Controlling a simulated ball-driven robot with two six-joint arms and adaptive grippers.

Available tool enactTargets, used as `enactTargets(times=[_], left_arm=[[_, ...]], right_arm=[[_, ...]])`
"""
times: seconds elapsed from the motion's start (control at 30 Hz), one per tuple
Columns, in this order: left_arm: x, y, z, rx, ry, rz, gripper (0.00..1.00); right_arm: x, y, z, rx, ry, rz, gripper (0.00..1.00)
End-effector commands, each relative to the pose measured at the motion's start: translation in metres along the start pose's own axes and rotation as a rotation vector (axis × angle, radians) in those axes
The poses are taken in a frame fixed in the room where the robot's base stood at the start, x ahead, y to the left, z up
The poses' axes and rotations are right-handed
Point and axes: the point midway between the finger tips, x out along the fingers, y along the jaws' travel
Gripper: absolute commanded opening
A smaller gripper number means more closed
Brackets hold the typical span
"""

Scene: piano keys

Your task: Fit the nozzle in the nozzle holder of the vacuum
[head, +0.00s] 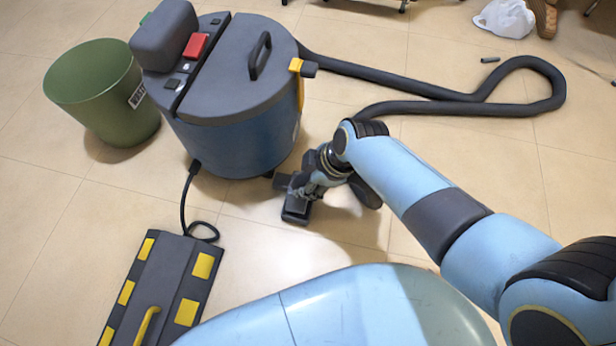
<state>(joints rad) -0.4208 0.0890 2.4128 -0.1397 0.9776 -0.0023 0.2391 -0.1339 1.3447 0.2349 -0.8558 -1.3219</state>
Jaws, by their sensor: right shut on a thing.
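The vacuum (225,125) is a blue drum with a grey lid and a red switch, standing at the upper left of centre. My right gripper (300,192) reaches down beside its lower right side. It is shut on a dark piece that appears to be the nozzle (296,214), low near the floor. The fingers and arm hide much of the grip. The nozzle looks apart from the drum. I cannot clearly make out the nozzle holder; it may be behind my gripper. My left gripper is not in view.
A dark hose (430,92) loops from the vacuum across the floor to behind my right arm. A green bin (110,95) stands left. A grey-and-yellow case (160,290) lies lower left, with a black cable (186,200) nearby. A white bag (505,18) is at upper right.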

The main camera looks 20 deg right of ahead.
Motion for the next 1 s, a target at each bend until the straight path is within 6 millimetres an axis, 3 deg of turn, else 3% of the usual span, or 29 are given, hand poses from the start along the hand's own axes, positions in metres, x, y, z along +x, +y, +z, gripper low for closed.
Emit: enactTargets(times=[1.0], left_arm=[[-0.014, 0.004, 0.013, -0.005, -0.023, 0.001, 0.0]], right_arm=[[0.029, -0.004, 0.012, 0.0, 0.0, 0.001, 0.0]])
